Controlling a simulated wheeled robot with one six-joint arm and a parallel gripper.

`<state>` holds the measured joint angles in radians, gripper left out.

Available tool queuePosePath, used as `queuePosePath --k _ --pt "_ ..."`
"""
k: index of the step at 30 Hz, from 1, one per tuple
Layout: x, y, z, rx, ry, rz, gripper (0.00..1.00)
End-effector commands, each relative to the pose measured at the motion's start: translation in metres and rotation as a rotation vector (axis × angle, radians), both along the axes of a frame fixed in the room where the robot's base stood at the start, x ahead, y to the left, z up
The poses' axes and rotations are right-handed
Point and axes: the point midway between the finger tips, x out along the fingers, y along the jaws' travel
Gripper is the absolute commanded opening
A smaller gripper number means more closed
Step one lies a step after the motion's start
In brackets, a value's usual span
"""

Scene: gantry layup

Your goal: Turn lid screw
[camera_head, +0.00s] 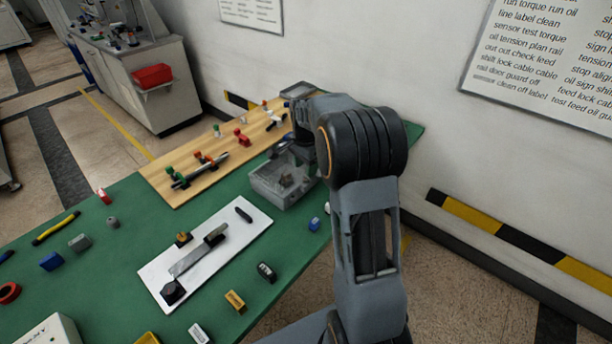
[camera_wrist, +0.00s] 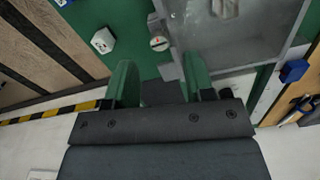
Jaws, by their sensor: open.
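A grey open-topped box (camera_head: 268,190) stands on the green table, near the wooden board, with small parts inside. It also shows at the upper right of the wrist view (camera_wrist: 228,55). A small pale round screw head (camera_wrist: 159,43) with an orange slot mark lies against the box's left edge in the wrist view. My gripper (camera_wrist: 160,78) is open, its two green fingers apart with nothing between them. The screw head appears just beyond the gap between the fingertips, apart from them. In the head view my arm hides much of the gripper and the box's far side.
A white block (camera_wrist: 103,40) sits left of the screw head; a blue block (camera_wrist: 294,71) is at the right. A white tray (camera_head: 230,244) with tools lies in front of the box. The wooden board (camera_head: 160,182) holds several red and green clamps. A wall stands behind.

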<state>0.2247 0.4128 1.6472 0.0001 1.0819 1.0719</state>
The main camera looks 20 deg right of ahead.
Motion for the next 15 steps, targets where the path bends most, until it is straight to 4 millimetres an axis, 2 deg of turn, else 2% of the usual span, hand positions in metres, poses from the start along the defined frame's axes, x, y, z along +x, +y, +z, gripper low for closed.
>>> queuePosePath --k 6,15 --pt "-0.001 -0.001 -0.03 0.0 0.002 -0.002 0.49" --pt "-0.001 -0.002 -0.045 0.0 0.0 -0.004 0.49"
